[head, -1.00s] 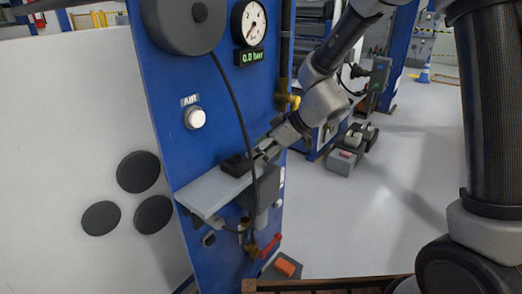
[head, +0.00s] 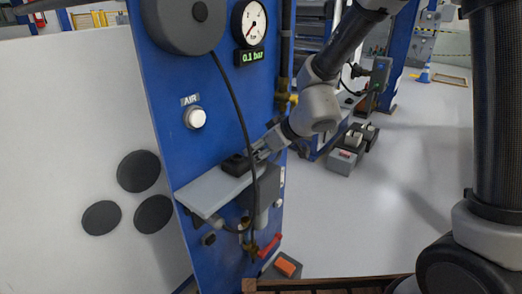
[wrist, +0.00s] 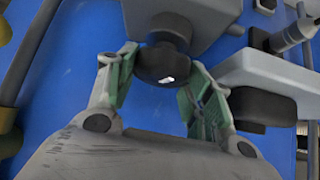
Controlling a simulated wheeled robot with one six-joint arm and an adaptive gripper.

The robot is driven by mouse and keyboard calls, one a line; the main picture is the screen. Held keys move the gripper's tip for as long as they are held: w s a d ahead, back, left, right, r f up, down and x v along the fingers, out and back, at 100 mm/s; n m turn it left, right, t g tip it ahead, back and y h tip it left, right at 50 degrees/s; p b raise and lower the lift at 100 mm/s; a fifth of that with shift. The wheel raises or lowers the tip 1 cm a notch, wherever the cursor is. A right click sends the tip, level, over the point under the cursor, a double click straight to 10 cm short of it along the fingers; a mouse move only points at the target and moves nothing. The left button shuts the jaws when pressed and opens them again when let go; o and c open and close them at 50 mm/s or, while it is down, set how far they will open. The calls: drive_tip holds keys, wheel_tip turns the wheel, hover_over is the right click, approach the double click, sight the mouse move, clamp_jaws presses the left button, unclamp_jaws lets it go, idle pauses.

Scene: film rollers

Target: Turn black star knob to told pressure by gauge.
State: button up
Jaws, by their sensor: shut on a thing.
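The black star knob (wrist: 165,62) sits on a grey housing (wrist: 175,14) in the wrist view. My gripper (wrist: 160,80) is shut on it, with a green-padded finger on either side. In the head view my gripper (head: 262,152) is at the blue panel, and its fingers hide most of the knob. The round white gauge (head: 249,23) is at the panel's top, its needle at the low end. The green digital display (head: 249,57) under it reads 0.1 bar.
A grey shelf (head: 207,198) juts from the blue panel (head: 180,90), with a black block (head: 236,165) on it. A black hose (head: 240,115) hangs in front. A white AIR button (head: 195,118) is at the left.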

idle(0.3)
drive_tip(key=o, duration=0.7)
drive_tip(key=shift+o, duration=0.2)
